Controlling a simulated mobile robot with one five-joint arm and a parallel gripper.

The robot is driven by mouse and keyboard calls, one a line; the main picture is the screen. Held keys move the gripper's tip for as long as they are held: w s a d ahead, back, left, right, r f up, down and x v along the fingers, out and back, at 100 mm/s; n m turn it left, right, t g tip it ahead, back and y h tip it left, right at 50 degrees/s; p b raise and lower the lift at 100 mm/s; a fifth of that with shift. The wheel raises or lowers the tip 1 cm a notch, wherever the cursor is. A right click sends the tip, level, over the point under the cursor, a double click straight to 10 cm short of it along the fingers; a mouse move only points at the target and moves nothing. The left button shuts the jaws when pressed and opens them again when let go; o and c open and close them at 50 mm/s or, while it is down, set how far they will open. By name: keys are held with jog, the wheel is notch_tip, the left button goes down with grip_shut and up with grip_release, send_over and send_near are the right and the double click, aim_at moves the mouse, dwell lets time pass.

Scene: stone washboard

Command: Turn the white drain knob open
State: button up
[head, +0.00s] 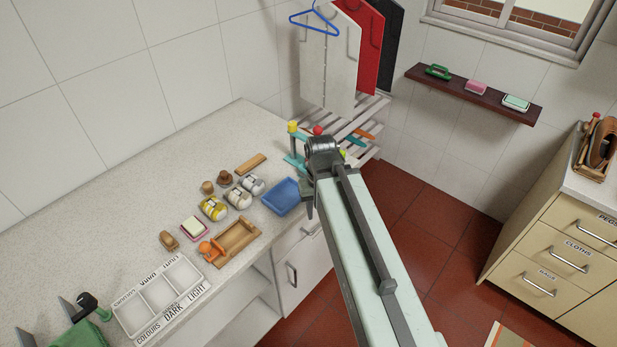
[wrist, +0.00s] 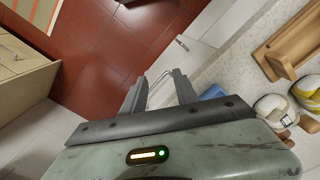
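I cannot make out a white drain knob in either view. My gripper (head: 308,197) is in front of the counter's right part in the head view, beside the blue tray (head: 283,196). In the wrist view my gripper (wrist: 160,88) has its two dark fingers apart with nothing between them. They point toward a pale cabinet front and the red floor. A teal stand with a yellow top (head: 293,128) and a red knob (head: 318,130) show behind my arm, which partly hides that corner.
The counter holds several banded rolls (head: 238,197), a wooden tray (head: 238,243), an orange-topped item (head: 207,248) and a white sorting tray (head: 163,293). Garments (head: 330,60) hang above a slatted rack. A dark shelf (head: 475,95) and drawers (head: 560,250) stand right. The counter's back left is clear.

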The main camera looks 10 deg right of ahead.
jog(key=w+r+m+p, duration=0.1)
jog(key=w+m, duration=0.3)
jog(key=w, duration=0.1)
jog(key=w+r+m+p, duration=0.2)
jog(key=w+m, duration=0.2)
jog(key=w, duration=0.1)
jog(key=w+d+r+m+p, duration=0.1)
jog(key=w+m, duration=0.3)
jog(key=w, duration=0.1)
jog(key=shift+w+d+r+m+p, duration=0.1)
jog(key=shift+r+m+p, duration=0.25)
jog(key=shift+r+m, duration=0.05)
jog(key=shift+w+m, duration=0.2)
jog(key=shift+m, duration=0.1)
jog(key=shift+s+f+b, duration=0.15)
jog(key=shift+f+b, duration=0.45)
notch_tip(320, 180, down, 7)
jog(key=b, duration=0.7)
jog(key=shift+r, duration=0.15)
